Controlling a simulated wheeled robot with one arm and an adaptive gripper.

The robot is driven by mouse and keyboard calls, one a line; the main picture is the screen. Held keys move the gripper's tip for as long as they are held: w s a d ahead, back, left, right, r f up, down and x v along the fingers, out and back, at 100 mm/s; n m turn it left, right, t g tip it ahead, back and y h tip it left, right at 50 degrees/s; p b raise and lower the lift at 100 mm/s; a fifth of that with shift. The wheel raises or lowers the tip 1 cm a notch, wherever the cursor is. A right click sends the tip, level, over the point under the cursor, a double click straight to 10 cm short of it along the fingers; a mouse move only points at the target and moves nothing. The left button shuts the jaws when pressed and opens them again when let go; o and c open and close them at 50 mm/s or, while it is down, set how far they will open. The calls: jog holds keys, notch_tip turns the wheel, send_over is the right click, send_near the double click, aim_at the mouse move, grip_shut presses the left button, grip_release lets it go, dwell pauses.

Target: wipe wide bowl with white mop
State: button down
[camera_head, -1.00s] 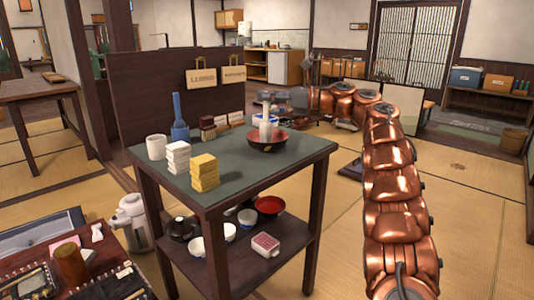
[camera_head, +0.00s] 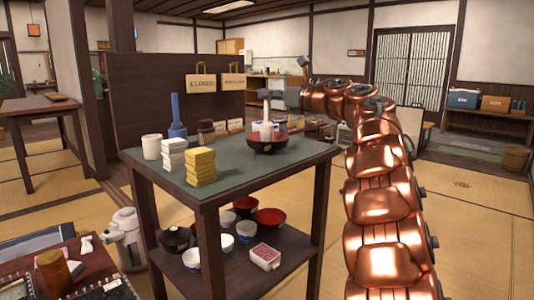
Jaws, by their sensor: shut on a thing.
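The wide bowl (camera_head: 267,147), dark outside with a reddish inside, stands upright on the green top of the small dark wooden table, near its far right part. The white mop (camera_head: 267,131) stands in the bowl, with its lower end hidden behind the near rim. My gripper (camera_head: 266,97) is above the bowl, reaching in from the right, and is shut on the upper part of the mop. The fingers are small in the picture. I cannot tell whether the mop touches the bowl's inside.
White blocks (camera_head: 173,154), yellow blocks (camera_head: 201,166), a white cup (camera_head: 152,146) and a blue brush (camera_head: 176,117) stand left on the tabletop (camera_head: 235,170). Several bowls (camera_head: 270,217) and a red-white box (camera_head: 264,256) sit on the lower shelf. A dark panel (camera_head: 150,90) rises behind.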

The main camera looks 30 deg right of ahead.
jog(key=shift+a+m+t+h, duration=0.1)
jog(key=shift+m+t+h, duration=0.2)
jog(key=shift+m+h, duration=0.45)
jog(key=shift+h, duration=0.25)
jog(key=m+h, duration=0.2)
jog(key=h, duration=0.1)
jog(key=m+h+p, duration=0.1)
jog(key=m+h, duration=0.1)
jog(key=h, duration=0.2)
jog(key=shift+s+r+m+h, duration=0.15)
jog(key=shift+r+m+h, duration=0.05)
jog(key=shift+m+h, duration=0.45)
jog(key=shift+h, duration=0.05)
jog(key=shift+m+h+p, duration=0.4)
jog(key=shift+h+p, duration=0.2)
jog(key=shift+p, duration=0.05)
jog(key=shift+s+d+f+m+h, duration=0.15)
jog(key=shift+d+m+h, duration=0.1)
jog(key=shift+m+h, duration=0.25)
